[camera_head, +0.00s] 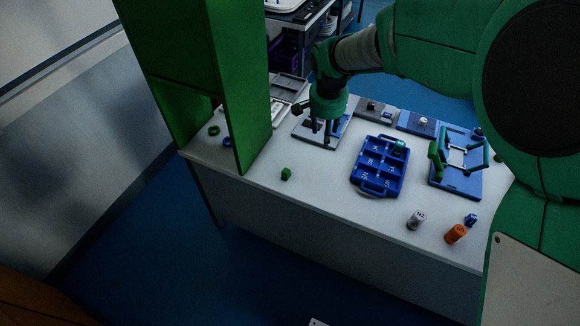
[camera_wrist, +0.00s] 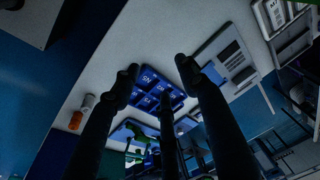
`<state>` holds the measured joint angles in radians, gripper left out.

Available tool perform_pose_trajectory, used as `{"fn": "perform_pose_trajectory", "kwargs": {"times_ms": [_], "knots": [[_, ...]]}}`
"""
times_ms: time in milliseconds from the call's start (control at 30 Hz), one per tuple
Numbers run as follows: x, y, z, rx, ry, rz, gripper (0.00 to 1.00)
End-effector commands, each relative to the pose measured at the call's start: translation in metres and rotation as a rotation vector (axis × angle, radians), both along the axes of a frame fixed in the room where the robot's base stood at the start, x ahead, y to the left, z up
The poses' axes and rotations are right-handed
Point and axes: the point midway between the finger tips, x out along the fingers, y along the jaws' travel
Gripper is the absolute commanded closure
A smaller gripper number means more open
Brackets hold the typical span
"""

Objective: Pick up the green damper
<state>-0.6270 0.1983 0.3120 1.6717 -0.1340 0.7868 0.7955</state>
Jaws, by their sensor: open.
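A small green block (camera_head: 286,174), which looks like the green damper, sits alone on the white table near its front edge, right of the green cabinet panel. My gripper (camera_head: 321,133) points down over a grey plate fixture at the back, behind and right of the small green block. Its dark fingers are spread and empty; they also show in the wrist view (camera_wrist: 160,76). I cannot make out the small green block in the wrist view.
A blue fixture with green handles (camera_head: 462,180) stands right of the tray. A grey cylinder (camera_head: 416,220), an orange cylinder (camera_head: 456,234) and a small blue part (camera_head: 470,220) stand at the front right. The tall green cabinet (camera_head: 240,90) bounds the left. The table around the green block is clear.

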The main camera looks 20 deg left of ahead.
Motion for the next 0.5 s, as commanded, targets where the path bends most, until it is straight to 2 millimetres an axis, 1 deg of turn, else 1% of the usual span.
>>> {"fn": "perform_pose_trajectory", "kwargs": {"times_ms": [33,67,100,167,200,300,400,500], "knots": [[0.000,0.018,-0.018,-0.006,0.009,0.004,0.56],[0.000,0.028,-0.026,-0.007,0.013,0.002,0.56],[-0.001,0.040,-0.038,-0.011,0.018,0.001,0.56],[-0.002,0.058,-0.056,-0.016,0.025,-0.001,0.56],[-0.003,0.071,-0.067,-0.018,0.029,-0.003,0.56],[-0.008,0.098,-0.095,-0.026,0.037,-0.005,0.56],[-0.013,0.118,-0.118,-0.032,0.044,-0.009,0.56],[-0.016,0.133,-0.133,-0.035,0.047,-0.013,0.56]]}}
